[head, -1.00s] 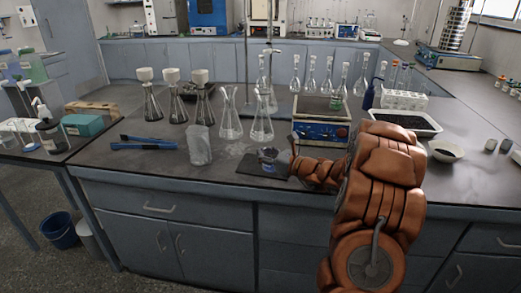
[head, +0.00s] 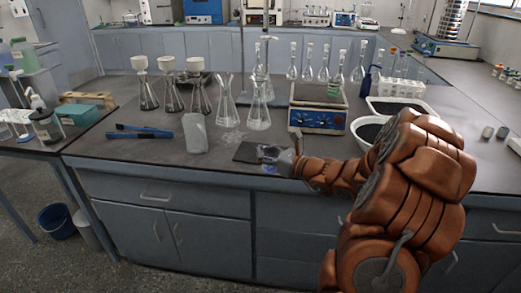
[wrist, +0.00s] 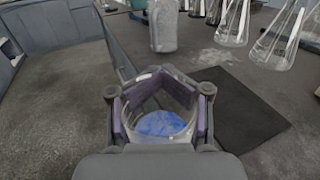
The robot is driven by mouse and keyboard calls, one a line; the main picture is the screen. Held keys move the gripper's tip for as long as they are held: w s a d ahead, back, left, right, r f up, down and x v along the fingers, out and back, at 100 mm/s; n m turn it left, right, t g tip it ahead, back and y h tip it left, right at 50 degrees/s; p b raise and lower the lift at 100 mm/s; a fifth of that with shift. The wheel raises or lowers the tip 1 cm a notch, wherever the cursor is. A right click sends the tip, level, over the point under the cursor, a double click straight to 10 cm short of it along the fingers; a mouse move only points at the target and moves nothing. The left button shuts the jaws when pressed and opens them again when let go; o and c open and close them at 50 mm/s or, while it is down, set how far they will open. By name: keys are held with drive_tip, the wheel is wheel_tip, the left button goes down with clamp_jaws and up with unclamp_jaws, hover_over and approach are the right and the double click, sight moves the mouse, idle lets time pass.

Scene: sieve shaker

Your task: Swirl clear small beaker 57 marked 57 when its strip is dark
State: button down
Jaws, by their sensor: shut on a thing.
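A small clear beaker (wrist: 160,122) with blue contents at its bottom is held between the jaws of my gripper (wrist: 158,100) in the wrist view. In the head view the beaker (head: 270,154) is small and partly hidden by my gripper (head: 284,158). It is over the right part of a dark mat (head: 246,152), near the bench's front edge. In the wrist view the beaker is left of most of the mat (wrist: 240,112). I cannot read a mark or make out a strip on it.
A blue-fronted device (head: 318,118) stands behind my arm. A white bowl (head: 368,130) is at the right.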

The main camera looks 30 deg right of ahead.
drive_tip(key=shift+s+a+r+p, duration=0.1)
drive_tip(key=shift+s+r+p, duration=0.05)
drive_tip(key=shift+r+p, duration=0.6)
wheel_tip(320, 180, up, 4)
drive_tip(key=shift+f+p, duration=0.2)
drive_tip(key=shift+p, duration=0.9)
